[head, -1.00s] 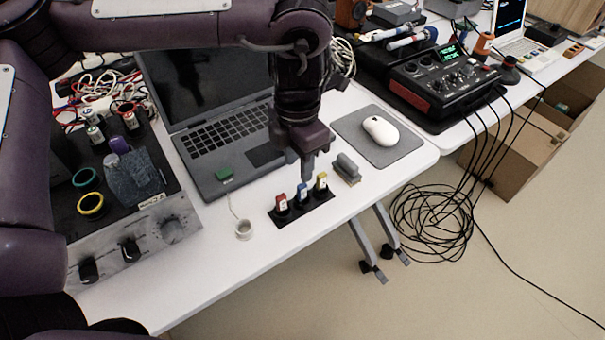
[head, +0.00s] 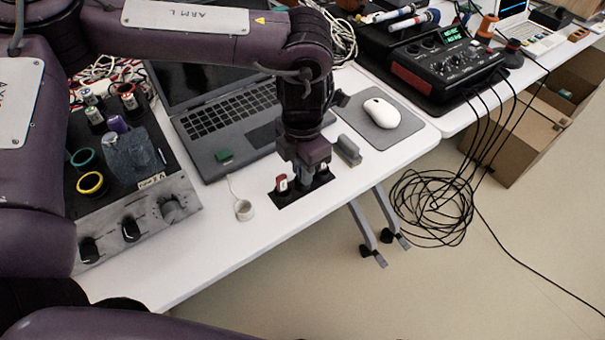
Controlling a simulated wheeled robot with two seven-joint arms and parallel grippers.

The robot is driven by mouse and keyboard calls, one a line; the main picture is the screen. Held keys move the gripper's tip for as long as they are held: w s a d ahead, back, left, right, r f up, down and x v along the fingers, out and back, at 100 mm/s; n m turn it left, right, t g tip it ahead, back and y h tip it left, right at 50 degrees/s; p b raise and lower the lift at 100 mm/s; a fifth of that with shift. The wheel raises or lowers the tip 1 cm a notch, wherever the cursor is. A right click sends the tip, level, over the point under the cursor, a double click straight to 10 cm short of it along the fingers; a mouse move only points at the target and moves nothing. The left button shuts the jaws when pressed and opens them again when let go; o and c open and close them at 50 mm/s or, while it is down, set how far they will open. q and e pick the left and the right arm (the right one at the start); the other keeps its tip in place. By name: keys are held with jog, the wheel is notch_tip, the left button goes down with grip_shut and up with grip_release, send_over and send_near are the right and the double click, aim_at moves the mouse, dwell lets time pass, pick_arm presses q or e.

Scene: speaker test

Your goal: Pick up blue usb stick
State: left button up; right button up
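In the head view a small black holder (head: 288,198) lies near the front edge of the white table. A red USB stick (head: 281,184) stands upright in its left slot. The blue USB stick is hidden behind my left gripper (head: 306,178). That gripper points down over the middle of the holder, right beside the red stick. Its fingers are mostly covered by its own body, so I cannot tell whether they are open or closed on the blue stick. The yellow stick on the right is largely hidden too. My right gripper is not in view.
A grey block (head: 349,150) stands just right of the holder. A mouse (head: 382,113) rests on a grey pad to the right.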

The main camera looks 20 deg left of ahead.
pick_arm(q)
grip_shut()
jog(key=shift+r, duration=0.6)
notch_tip(320, 180, up, 8)
jog(key=shift+w+r+p, duration=0.1)
jog(key=shift+p, duration=0.6)
notch_tip(320, 180, up, 11)
jog(key=p, duration=0.3)
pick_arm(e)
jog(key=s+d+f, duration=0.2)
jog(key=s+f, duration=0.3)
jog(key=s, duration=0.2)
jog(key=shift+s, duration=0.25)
pick_arm(q)
jog(key=shift+f, duration=0.2)
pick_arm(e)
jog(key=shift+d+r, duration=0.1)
